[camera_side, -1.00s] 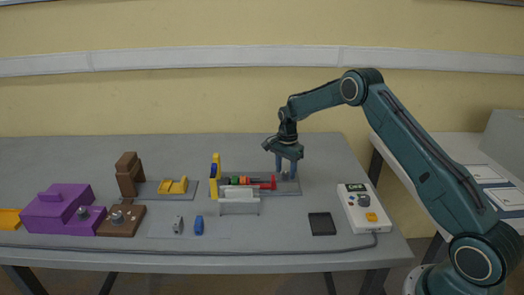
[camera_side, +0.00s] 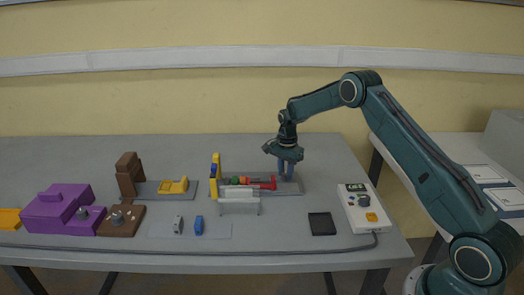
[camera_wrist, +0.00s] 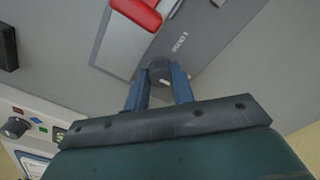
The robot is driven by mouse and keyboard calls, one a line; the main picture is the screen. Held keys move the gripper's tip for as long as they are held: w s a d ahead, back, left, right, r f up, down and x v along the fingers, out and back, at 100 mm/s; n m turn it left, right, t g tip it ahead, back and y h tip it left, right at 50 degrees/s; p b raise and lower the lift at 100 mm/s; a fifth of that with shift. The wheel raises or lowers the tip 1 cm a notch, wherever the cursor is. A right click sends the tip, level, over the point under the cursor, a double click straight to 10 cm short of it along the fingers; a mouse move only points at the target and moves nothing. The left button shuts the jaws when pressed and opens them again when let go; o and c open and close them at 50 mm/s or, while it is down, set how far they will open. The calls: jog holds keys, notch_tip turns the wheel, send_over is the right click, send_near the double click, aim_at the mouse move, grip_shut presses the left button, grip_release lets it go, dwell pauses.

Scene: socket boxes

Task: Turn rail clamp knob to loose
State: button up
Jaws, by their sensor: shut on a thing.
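A dark round knob (camera_wrist: 160,71) with a pale mark on its rim sits on the grey plate (camera_wrist: 131,52), which is also in the side view (camera_side: 291,190). My gripper (camera_wrist: 160,84) points down over the right end of this plate, and it also shows in the side view (camera_side: 286,177). Its two blue fingers are shut on the knob, one on each side. White lettering is printed on the plate beside the knob, upside down and too small to read surely. The fingers hide most of the knob in the side view.
A red part (camera_side: 266,183) lies on the same plate just left of my gripper, with a yellow upright (camera_side: 215,172) farther left. A white stand (camera_side: 238,196) is in front. A control box (camera_side: 363,208) and black tray (camera_side: 322,224) are at front right.

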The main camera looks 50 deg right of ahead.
jog(key=shift+n, duration=0.3)
jog(key=n, duration=0.3)
jog(key=shift+n, duration=0.3)
jog(key=n, duration=0.4)
jog(key=shift+s+n, duration=0.1)
jog(key=shift+n, duration=0.2)
jog(key=n, duration=0.8)
jog(key=shift+d+r+n, duration=0.1)
jog(key=shift+n, duration=0.3)
jog(key=o, duration=1)
